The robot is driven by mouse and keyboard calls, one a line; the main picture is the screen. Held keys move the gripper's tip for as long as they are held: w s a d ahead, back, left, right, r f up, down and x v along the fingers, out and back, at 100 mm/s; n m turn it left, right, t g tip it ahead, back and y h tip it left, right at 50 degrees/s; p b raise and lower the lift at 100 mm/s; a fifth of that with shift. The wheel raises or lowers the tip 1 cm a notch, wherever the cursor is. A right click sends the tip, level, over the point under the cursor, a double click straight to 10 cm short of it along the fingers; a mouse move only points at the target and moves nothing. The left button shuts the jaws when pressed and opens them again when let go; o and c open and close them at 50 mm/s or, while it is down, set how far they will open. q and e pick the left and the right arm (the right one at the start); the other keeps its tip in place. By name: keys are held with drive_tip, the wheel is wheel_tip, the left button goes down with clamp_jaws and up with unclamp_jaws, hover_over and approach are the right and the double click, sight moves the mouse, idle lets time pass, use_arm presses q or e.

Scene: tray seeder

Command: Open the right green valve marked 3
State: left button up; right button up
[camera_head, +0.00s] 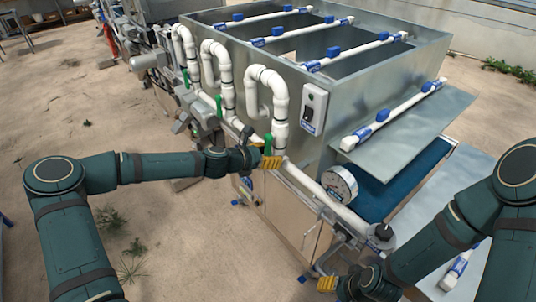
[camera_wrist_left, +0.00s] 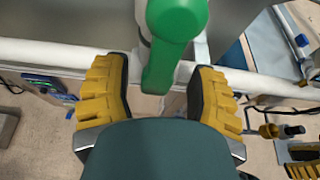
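The right green valve (camera_head: 268,144) sits on the white pipe at the machine's near side, below a looped white pipe. In the left wrist view its green handle (camera_wrist_left: 172,55) hangs down between my fingers. My left gripper (camera_head: 268,162) is at this handle; in the wrist view its yellow-padded fingers (camera_wrist_left: 160,95) are apart, with gaps on both sides of the handle. No number 3 can be read. My right gripper (camera_head: 330,284) is low at the front right, away from the valve; its fingers are partly hidden.
Two more green valves, the middle one (camera_head: 218,106) and the left one (camera_head: 186,78), are on pipes further left. A pressure gauge (camera_head: 340,184) and a switch box (camera_head: 314,109) are to the right of the valve. The sandy floor (camera_head: 190,230) in front is open.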

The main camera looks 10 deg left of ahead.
use_arm(q)
drive_tip(key=shift+a, duration=0.15)
drive_tip(key=shift+s+a+r, duration=0.2)
drive_tip(key=shift+s+a, duration=0.15)
drive_tip(key=v, duration=1)
drive_tip(key=shift+s+r, duration=0.25)
drive_tip(key=shift+s, duration=0.15)
